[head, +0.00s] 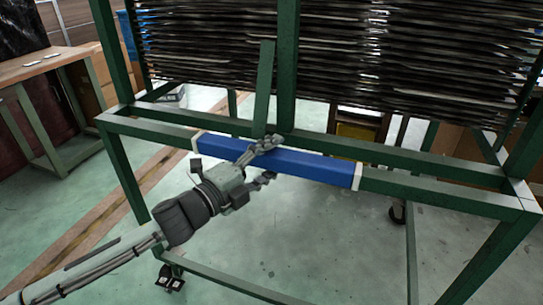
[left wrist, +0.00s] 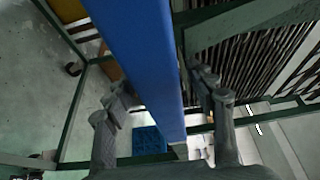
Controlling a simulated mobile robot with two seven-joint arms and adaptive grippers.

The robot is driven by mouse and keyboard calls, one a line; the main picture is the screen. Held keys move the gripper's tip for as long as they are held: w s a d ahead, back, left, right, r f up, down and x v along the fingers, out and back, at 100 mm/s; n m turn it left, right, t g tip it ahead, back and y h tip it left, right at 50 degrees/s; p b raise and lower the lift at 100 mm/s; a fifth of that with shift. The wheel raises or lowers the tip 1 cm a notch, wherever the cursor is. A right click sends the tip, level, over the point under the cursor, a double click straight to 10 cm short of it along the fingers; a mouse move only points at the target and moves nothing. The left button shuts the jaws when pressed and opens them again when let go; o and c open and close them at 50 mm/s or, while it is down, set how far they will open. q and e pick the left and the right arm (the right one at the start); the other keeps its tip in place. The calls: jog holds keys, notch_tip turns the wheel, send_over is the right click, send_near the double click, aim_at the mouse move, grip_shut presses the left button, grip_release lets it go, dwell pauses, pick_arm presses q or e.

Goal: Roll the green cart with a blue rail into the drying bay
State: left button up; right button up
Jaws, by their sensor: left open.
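The green cart (head: 440,193) fills the head view, with racks of dark trays (head: 330,55) in its upper part. Its blue rail (head: 318,168) has white ends and lies along the near crossbar. My left gripper (head: 268,160) is at the left half of the rail, open. In the left wrist view the blue rail (left wrist: 140,50) runs between the two spread fingers, with gaps visible beside it; I cannot tell whether either finger touches it. My right gripper is not in view. I cannot make out the drying bay.
A bench with green legs and a brown top (head: 42,66) stands at the left. A brown strip (head: 110,210) crosses the pale green floor. Cart casters (head: 397,213) show below the frame. A yellow box (head: 357,132) is behind the cart. Floor at the lower middle is clear.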

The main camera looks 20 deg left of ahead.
pick_arm(q)
jog(key=shift+c, duration=0.2)
grip_shut()
dwell(0.5)
